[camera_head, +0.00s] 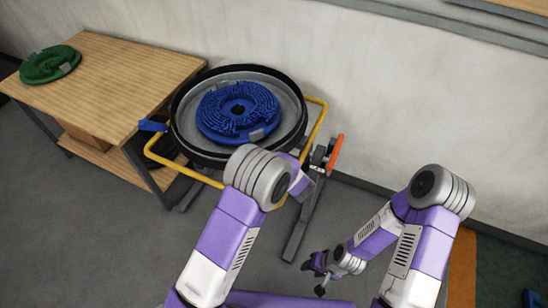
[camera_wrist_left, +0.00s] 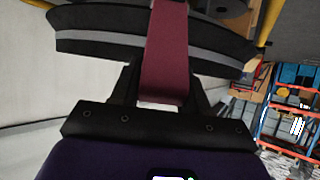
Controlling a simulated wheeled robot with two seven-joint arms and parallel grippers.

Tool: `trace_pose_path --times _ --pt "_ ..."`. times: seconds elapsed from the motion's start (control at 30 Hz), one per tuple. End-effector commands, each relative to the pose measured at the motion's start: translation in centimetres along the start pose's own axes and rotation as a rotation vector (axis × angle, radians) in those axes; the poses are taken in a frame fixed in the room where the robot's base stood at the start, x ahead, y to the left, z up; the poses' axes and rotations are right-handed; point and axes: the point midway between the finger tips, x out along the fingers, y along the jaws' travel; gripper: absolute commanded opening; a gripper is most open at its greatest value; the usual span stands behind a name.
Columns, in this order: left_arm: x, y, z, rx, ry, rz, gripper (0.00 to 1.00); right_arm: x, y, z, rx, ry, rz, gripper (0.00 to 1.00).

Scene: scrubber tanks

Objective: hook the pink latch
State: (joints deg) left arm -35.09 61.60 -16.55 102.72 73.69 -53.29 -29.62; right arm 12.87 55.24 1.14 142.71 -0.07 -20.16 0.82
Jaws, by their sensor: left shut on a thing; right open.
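The pink latch (camera_wrist_left: 165,50) is a dark pink strap in the left wrist view, running up from my gripper across a black and grey curved body. My left gripper (camera_wrist_left: 163,94) is shut on its lower end, with a black finger on each side. Whether the latch is hooked on anything cannot be seen. In the head view my left arm hides the latch and the left gripper, at the front of the round black-rimmed tank (camera_head: 180,142). My right gripper (camera_head: 318,275) is open and empty, low over the floor, well away from the tank.
A blue brush disc (camera_head: 238,108) lies in the tank. A yellow tube frame (camera_head: 318,112) surrounds it, with an orange handle (camera_head: 336,152) at right. A wooden table (camera_head: 120,75) with a green disc (camera_head: 50,64) stands left. The wall is close behind. Shelving (camera_wrist_left: 293,105) shows farther off.

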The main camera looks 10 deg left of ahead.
Motion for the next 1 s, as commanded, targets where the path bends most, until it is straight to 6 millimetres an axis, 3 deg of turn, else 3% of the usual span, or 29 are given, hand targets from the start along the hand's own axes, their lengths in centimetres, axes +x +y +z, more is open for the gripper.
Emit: trace_pose_path --times 0.63,0.67,0.7,0.77,1.0 --pt "0.69 -0.12 -1.09 -0.001 0.021 -0.003 0.00 -0.53 -0.19 0.04 0.000 0.000 0.000 0.45" --pt "0.69 -0.12 -1.10 -0.001 0.022 -0.003 0.50 -0.53 -0.19 0.04 0.000 0.000 0.000 0.45" --pt "0.69 -0.12 -1.09 -0.001 0.021 -0.004 0.56 -0.53 -0.19 0.04 0.000 0.000 0.000 0.45" --pt "0.66 -0.12 -1.02 -0.001 0.019 -0.003 0.65 -0.54 -0.19 0.04 0.000 0.000 0.000 0.45" --pt "0.55 -0.06 -0.83 0.000 0.015 -0.002 0.66 -0.54 -0.20 0.03 0.000 0.000 0.000 0.45"
